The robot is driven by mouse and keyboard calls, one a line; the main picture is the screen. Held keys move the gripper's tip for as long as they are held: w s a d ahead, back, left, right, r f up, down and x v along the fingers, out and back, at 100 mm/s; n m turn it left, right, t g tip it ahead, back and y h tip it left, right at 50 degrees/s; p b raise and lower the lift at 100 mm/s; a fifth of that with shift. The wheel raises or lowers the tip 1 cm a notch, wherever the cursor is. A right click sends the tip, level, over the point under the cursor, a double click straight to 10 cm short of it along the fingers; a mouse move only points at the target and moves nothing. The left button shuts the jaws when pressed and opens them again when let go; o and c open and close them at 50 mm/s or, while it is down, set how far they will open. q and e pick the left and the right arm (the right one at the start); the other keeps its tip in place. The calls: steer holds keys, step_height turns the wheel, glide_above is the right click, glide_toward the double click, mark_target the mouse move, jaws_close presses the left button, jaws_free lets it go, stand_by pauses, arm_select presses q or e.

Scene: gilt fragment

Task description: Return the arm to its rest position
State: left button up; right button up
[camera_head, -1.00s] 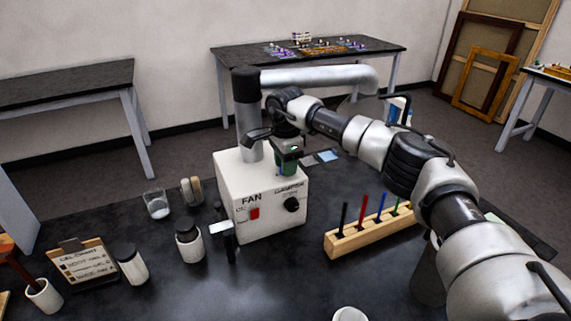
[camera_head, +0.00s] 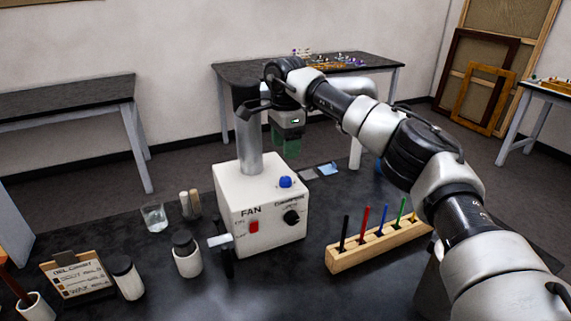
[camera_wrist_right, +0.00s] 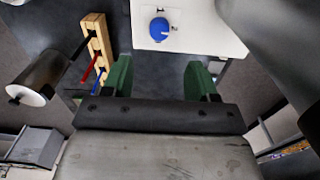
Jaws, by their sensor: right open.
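My right arm (camera_head: 405,155) reaches in from the right of the head view. My right gripper (camera_head: 287,150) has green fingers and hangs pointing down above and behind the white fan box (camera_head: 268,224). In the right wrist view the gripper (camera_wrist_right: 160,75) is open, with nothing between its two green fingers. The fan box has a red switch (camera_head: 253,227), a black knob (camera_head: 292,217) and a blue knob (camera_head: 286,182) on top. The gripper is apart from the blue knob, which also shows in the wrist view (camera_wrist_right: 159,28). My left gripper is not in view.
A wooden rack (camera_head: 375,243) with several coloured sticks stands right of the box. Jars (camera_head: 187,255), a glass (camera_head: 154,217) and a label board (camera_head: 76,276) stand at left. The dark tabletop in front is mostly clear.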

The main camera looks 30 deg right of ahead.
steer(key=shift+r, duration=0.75)
